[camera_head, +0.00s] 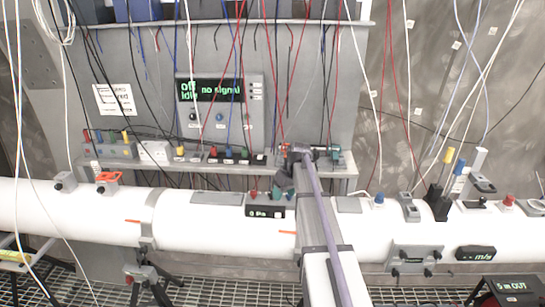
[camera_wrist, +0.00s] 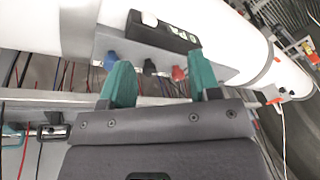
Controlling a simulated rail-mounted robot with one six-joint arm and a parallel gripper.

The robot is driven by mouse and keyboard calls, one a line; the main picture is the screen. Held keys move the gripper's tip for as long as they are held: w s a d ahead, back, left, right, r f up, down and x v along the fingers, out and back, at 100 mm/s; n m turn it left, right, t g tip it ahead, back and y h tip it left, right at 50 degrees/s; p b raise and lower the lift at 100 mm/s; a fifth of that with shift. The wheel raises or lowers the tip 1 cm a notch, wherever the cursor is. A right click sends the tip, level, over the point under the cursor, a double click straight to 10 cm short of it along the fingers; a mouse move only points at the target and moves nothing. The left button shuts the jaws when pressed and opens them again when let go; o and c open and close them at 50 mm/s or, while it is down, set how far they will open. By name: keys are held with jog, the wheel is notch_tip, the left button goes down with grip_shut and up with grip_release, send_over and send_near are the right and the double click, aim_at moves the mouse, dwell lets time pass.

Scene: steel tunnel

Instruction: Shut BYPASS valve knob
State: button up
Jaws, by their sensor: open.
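No BYPASS label is legible, so I cannot tell which knob is the BYPASS valve. In the head view, the display box (camera_head: 265,212) is left of my arm, which hides part of the pipe.
The white pipe (camera_head: 205,222) runs across the scene with several other knobs and boxes, including a blue knob (camera_head: 379,198) and a red knob (camera_head: 508,200) at right. A shelf (camera_head: 320,171) with small devices stands behind. Several thin cables hang in front of the wall.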

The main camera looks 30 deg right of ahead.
aim_at(271, 194)
jog(key=w+d+r+n+b, duration=0.25)
jog(key=w+d, duration=0.25)
jog(key=w, duration=0.3)
jog(key=w+a+f+n+b, duration=0.1)
jog(key=f+b, duration=0.2)
jog(key=w+a+f+n+b, duration=0.1)
jog(key=f+n+b, duration=0.1)
jog(key=f+b, duration=0.1)
jog(key=w+a+f+n+t+y+b, duration=0.1)
jog(key=a+f+b, duration=0.1)
jog(key=f+b, duration=0.2)
jog(key=shift+a+f+n, duration=0.1)
jog(key=shift+f+n, duration=0.15)
jog(key=shift+s+a+r, duration=0.1)
jog(key=shift+r, duration=0.1)
jog(key=c, duration=0.9)
